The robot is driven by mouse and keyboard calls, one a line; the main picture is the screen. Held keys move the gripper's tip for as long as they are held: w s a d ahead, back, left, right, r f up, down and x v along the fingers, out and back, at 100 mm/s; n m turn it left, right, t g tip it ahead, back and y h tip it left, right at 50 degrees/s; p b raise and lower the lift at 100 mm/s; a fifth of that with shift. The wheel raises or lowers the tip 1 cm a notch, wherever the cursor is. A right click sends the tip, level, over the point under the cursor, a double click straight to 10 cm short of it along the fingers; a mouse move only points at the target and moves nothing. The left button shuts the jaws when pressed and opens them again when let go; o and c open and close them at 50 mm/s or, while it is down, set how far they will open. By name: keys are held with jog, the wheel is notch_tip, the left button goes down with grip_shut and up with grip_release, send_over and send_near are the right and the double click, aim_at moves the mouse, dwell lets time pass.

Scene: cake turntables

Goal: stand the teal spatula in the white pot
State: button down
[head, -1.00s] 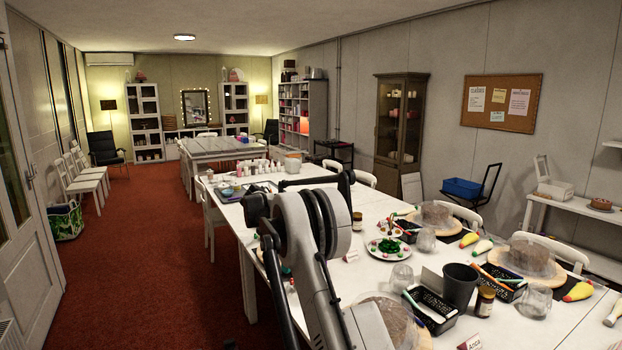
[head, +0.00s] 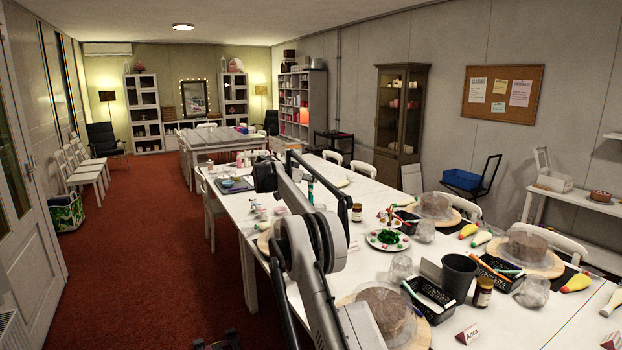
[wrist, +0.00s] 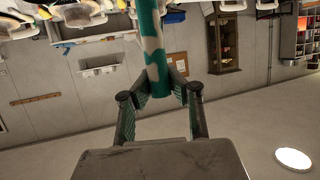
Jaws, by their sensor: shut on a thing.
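The teal spatula (wrist: 152,40) shows in the wrist view as a teal shaft with pale patches, running up from between the fingers and out of the top edge. My gripper (wrist: 161,92) is shut on it near its lower visible end. The spatula's far end is out of that view. In the head view, a small teal strip shows by my dark arm link above the long table; I cannot tell which part of the spatula it is. I cannot make out the white pot for certain; my arm covers part of the table.
The long white table (head: 345,235) carries cakes, a plate of sweets (head: 387,240), black trays (head: 428,300), a dark cup (head: 458,277) and jars (head: 482,292). Small bottles (head: 225,172) stand at its far end. Red carpet (head: 150,260) lies free on the left.

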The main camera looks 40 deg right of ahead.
jog(key=shift+f+b, duration=3.55)
jog(key=shift+f, duration=4.2)
notch_tip(320, 180, down, 10)
jog(key=b, duration=0.5)
jog(key=shift+r+b, duration=0.25)
jog(key=shift+b, duration=0.15)
jog(key=c, duration=1.7)
grip_release()
jog(key=v, duration=1.2)
